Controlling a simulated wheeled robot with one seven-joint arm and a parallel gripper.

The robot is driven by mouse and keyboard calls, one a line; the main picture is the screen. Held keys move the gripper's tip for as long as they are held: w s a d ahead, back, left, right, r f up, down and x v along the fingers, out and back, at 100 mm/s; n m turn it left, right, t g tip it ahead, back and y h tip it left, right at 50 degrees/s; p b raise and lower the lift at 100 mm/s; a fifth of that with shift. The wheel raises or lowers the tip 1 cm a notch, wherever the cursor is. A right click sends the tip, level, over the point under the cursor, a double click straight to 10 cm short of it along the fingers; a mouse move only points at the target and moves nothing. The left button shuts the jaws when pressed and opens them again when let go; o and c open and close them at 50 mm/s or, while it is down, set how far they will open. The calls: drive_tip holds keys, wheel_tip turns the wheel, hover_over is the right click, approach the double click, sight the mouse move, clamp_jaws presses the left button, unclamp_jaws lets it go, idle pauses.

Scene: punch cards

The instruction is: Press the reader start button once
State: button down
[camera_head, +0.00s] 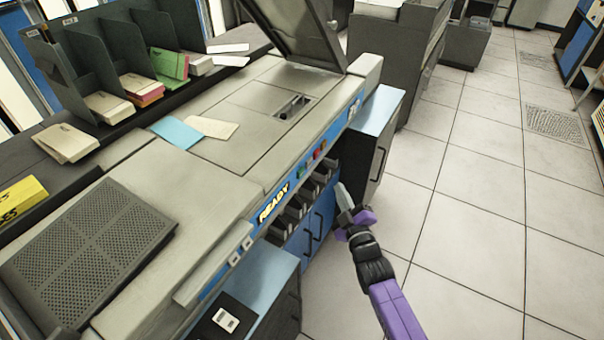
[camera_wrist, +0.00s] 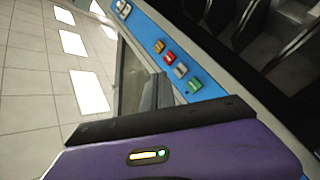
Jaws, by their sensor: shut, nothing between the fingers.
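The card reader (camera_head: 260,100) has a blue front strip with a lit READY sign (camera_head: 273,203) and a short row of small coloured buttons. In the wrist view the row runs orange button (camera_wrist: 159,46), red button (camera_wrist: 169,58), pale button (camera_wrist: 180,70) and green button (camera_wrist: 194,86). No label readable here tells which one is the start button. My gripper (camera_head: 343,194) is shut and empty, in front of the reader and to the right of the buttons in the head view. Its fingers also show in the wrist view (camera_wrist: 156,92), apart from the buttons.
An open lid (camera_head: 300,30) stands up at the reader's back. Card slots and blue cabinet doors (camera_head: 312,235) lie below the strip. A dark cabinet (camera_head: 375,140) stands right of the buttons. The tiled floor (camera_head: 480,200) to the right is clear.

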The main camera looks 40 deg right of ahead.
sight(301, 173)
drive_tip(key=shift+w, duration=0.1)
drive_tip(key=w+a+p, duration=0.2)
drive_tip(key=w+a, duration=0.1)
drive_tip(key=w, duration=0.5)
drive_tip(key=shift+w, duration=0.15)
idle(2.1)
drive_tip(key=shift+w+a, duration=0.15)
drive_tip(key=shift+w, duration=0.15)
